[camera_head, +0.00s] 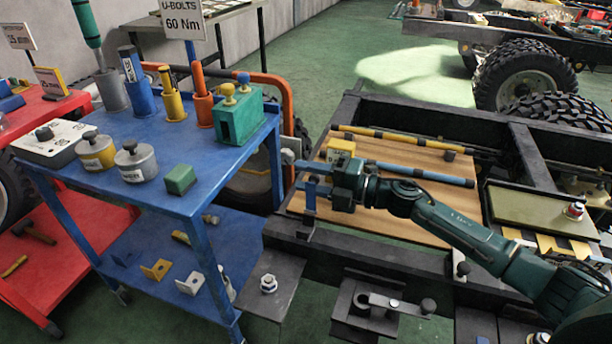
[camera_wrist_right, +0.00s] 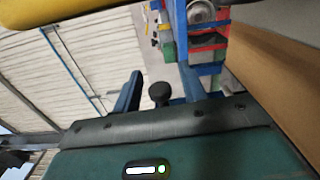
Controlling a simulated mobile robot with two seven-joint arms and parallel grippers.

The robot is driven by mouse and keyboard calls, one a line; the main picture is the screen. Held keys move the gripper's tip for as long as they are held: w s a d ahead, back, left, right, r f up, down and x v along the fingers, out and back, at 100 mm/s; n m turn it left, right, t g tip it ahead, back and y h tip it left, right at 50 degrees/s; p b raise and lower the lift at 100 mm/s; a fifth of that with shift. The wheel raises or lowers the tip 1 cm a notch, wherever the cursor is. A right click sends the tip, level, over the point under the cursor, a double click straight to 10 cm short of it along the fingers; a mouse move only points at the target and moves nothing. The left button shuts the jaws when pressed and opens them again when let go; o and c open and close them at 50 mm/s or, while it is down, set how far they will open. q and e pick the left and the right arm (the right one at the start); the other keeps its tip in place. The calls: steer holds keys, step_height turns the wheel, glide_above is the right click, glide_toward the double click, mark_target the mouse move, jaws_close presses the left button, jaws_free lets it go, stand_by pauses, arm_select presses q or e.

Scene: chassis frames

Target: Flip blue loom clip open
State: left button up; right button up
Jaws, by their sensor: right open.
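My right gripper (camera_head: 305,177) reaches left over the wooden board, its two blue fingers apart. In the right wrist view the fingers (camera_wrist_right: 160,88) stand either side of a dark round knob (camera_wrist_right: 158,92); I cannot tell whether they touch it. A small upright blue piece (camera_head: 310,196), which looks like the blue loom clip, stands at the fingers by the board's left edge. The gripper partly hides it, and I cannot tell whether it is open. A blue loom tube (camera_head: 425,174) runs across the board behind my wrist. My left gripper is not in view.
The wooden board (camera_head: 400,229) lies on the dark chassis frame (camera_head: 350,252). A yellow labelled block (camera_head: 341,147) stands just behind the gripper, and a yellow tube (camera_head: 400,139) runs farther back. A blue trolley (camera_head: 225,165) with tools stands at the left.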

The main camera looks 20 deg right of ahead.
steer(key=shift+w+a, duration=0.2)
steer(key=shift+a, duration=0.1)
steer(key=shift+c, duration=0.3)
jaws_close()
